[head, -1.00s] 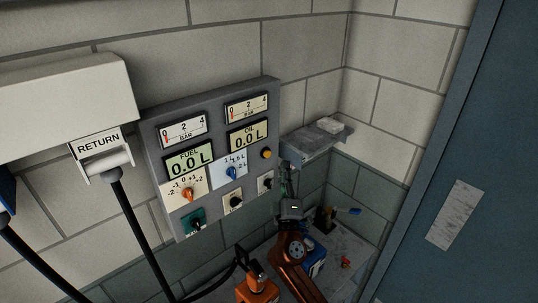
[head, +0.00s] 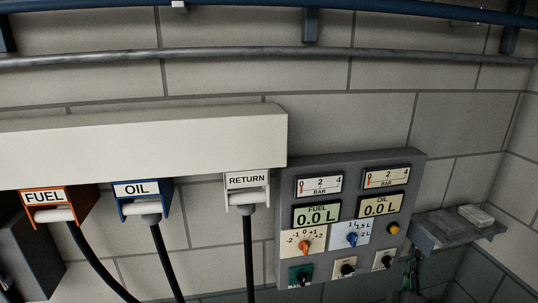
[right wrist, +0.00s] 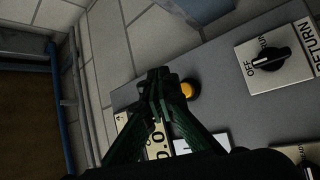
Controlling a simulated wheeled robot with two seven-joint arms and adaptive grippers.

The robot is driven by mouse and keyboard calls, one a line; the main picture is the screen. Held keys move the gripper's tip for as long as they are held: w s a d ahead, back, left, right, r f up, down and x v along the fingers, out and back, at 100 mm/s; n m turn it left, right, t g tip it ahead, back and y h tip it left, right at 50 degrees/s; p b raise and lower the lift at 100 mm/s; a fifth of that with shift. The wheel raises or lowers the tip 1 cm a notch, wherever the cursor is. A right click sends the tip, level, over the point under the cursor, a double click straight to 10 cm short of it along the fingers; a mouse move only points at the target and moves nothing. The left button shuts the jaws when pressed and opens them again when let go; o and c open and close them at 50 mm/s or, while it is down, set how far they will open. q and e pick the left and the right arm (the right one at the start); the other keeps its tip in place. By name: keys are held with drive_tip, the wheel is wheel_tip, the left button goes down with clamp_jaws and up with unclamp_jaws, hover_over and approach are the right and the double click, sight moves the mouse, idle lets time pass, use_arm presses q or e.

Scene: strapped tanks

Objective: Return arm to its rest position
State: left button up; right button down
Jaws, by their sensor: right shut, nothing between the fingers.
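My right gripper (right wrist: 165,92) shows in the right wrist view with its dark green fingers together and empty. It is in front of the grey control panel (right wrist: 225,100), near a yellow button (right wrist: 190,88); I cannot tell whether it touches the panel. In the head view only a small part of the right gripper (head: 411,272) shows, low at the right beside the panel (head: 407,230). The rest of that arm is below the picture. My left gripper is in neither view.
Fuel (head: 50,205), oil (head: 140,200) and return (head: 246,190) holders hang under a white housing (head: 140,145), with black hoses running down. A metal shelf (head: 445,235) sticks out right of the panel. Pipes (head: 250,55) run along the wall above.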

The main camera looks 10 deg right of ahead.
drive_tip(key=s+f+m+g+y, duration=0.35)
drive_tip(key=s+f, duration=0.25)
drive_tip(key=f, duration=0.8)
drive_tip(key=s+f+m+g+y, duration=0.2)
drive_tip(key=s+f+g, duration=0.3)
drive_tip(key=f, duration=1)
drive_tip(key=s+a+f+g+y, duration=0.3)
drive_tip(key=s+a+f, duration=0.3)
drive_tip(key=s+f, duration=0.25)
drive_tip(key=s+a+f+g+y, duration=0.35)
drive_tip(key=s+a+f, duration=0.35)
drive_tip(key=s, duration=0.3)
wheel_tip(320, 180, down, 35)
drive_tip(key=s+a+g+b, duration=0.1)
drive_tip(key=s+b, duration=0.1)
drive_tip(key=b, duration=0.2)
drive_tip(key=s+f+g+y+b, duration=0.1)
drive_tip(key=s+f+b, duration=0.2)
drive_tip(key=s+f, duration=1.6)
drive_tip(key=shift+s+a+f, duration=0.15)
drive_tip(key=shift+s+f, duration=0.15)
drive_tip(key=shift+f, duration=0.35)
